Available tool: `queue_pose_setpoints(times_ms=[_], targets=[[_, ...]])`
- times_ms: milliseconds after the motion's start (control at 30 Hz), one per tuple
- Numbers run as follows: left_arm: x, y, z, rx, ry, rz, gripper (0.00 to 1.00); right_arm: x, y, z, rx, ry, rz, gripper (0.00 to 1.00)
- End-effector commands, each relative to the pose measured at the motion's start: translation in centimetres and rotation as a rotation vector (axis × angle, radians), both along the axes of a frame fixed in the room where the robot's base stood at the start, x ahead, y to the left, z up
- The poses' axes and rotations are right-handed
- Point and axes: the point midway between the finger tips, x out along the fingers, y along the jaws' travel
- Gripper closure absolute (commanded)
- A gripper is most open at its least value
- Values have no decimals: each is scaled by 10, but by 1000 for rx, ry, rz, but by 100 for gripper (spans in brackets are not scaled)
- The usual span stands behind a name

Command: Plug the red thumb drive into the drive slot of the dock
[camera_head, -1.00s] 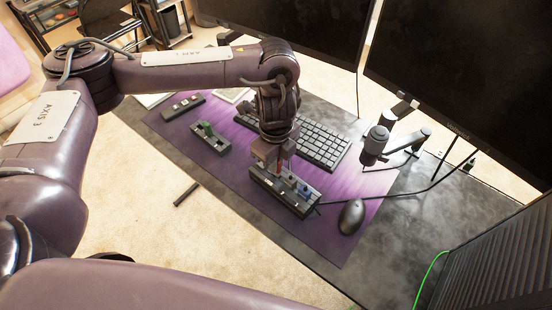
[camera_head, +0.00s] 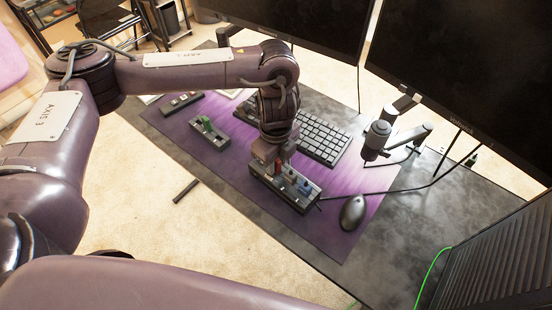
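The dock (camera_head: 312,198) is a long dark grey box on the purple desk mat. A small red piece, apparently the red thumb drive (camera_head: 278,168), shows upright at the dock's top, just below my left gripper (camera_head: 268,158). A blue piece (camera_head: 303,187) stands in the dock to its right. My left gripper points down over the dock's left part; its fingers are small and partly hidden by the wrist, so I cannot tell whether they are open or touch the red piece. How deep the red piece sits is unclear. My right gripper is not in view.
A small grey holder with a green piece (camera_head: 206,124) lies left of the dock. The keyboard (camera_head: 322,140) is behind it, the mouse (camera_head: 352,212) to its right. A desk-mounted arm (camera_head: 378,138) and two monitors stand behind. The mat's front left part (camera_head: 215,165) is clear.

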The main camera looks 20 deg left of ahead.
Motion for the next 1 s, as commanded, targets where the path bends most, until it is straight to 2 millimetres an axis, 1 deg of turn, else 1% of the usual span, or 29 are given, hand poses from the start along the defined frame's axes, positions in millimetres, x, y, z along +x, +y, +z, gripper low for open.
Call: queue_pose_setpoints(times_ms=[67,267,367,467,700,800,900,1000], targets=[[0,0,0,0,0,0,63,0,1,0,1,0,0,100],[0,0,0,0,0,0,63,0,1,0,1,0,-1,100],[1,0,4,0,-2,0,63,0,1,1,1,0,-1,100],[1,0,16,-1,-4,-1,63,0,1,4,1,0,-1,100],[1,0,58,1,-5,-2,63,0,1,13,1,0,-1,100],[1,0,70,1,-4,-1,63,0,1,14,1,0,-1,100],[0,0,76,1,-2,-1,63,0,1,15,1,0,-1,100],[0,0,78,0,1,0,63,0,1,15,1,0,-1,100]])
